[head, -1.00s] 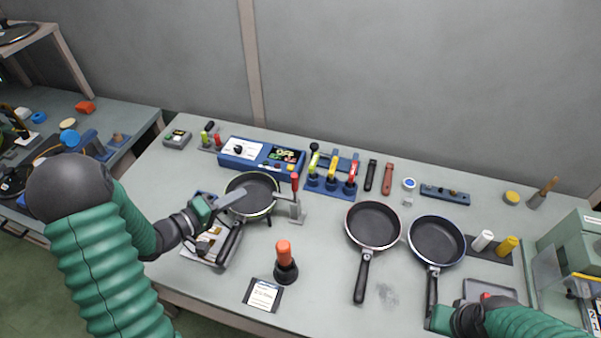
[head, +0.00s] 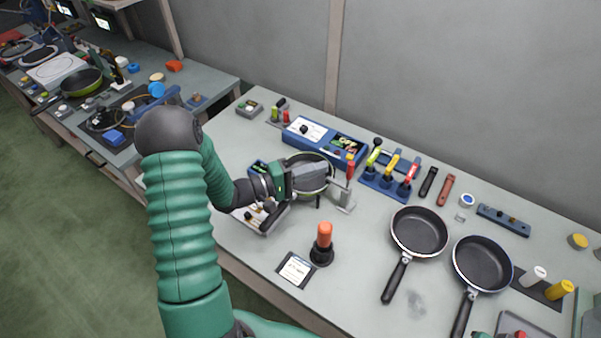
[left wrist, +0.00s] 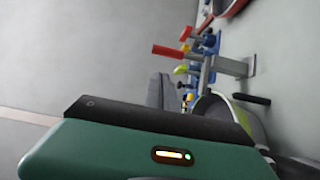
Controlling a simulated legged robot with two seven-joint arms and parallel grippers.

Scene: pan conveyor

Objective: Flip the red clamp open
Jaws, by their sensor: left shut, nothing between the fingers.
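The red clamp has an upright red handle (head: 350,167) on a grey metal bracket (head: 343,196), at the right side of the pan (head: 311,160) on the stand. In the left wrist view the red handle (left wrist: 168,51) lies sideways, beyond the fingers. My left gripper (head: 326,177) is shut and empty, over the near part of that pan and just left of the clamp. I cannot tell whether it touches the handle or the pan. Only a bit of green of my right gripper (head: 479,335) shows at the bottom edge; its fingers are hidden.
Two pans (head: 419,231) (head: 483,263) lie to the right. A blue rack (head: 377,184) with coloured handles and a blue box (head: 348,146) stand behind.

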